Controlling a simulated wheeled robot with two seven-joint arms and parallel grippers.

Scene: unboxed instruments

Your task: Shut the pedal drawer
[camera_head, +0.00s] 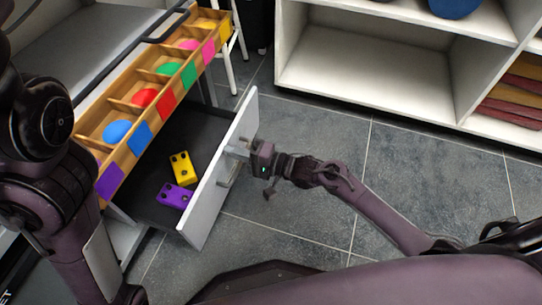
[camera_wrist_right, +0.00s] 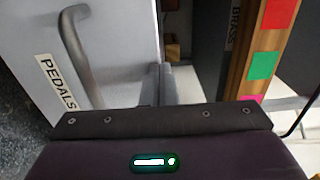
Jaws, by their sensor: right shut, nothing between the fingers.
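The pedal drawer is pulled out, with its white front (camera_head: 207,205) standing away from the cabinet. A yellow pedal (camera_head: 182,168) and a purple pedal (camera_head: 175,195) lie inside on its dark floor. The grey bar handle (camera_head: 228,172) is on the outer face. In the right wrist view the drawer front (camera_wrist_right: 120,45) carries a PEDALS label (camera_wrist_right: 57,82) beside the handle (camera_wrist_right: 80,55). My right gripper (camera_head: 236,150) is shut and empty at the front's upper edge, just beyond the handle; I cannot tell whether it touches. My left arm comes in at left; its gripper is out of view.
A wooden tray (camera_head: 121,157) with coloured discs and matching squares runs above the drawer's inner side. A white shelf unit (camera_head: 360,98) stands at the back right. The tiled floor (camera_head: 300,225) in front of the drawer is clear apart from my arm and base.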

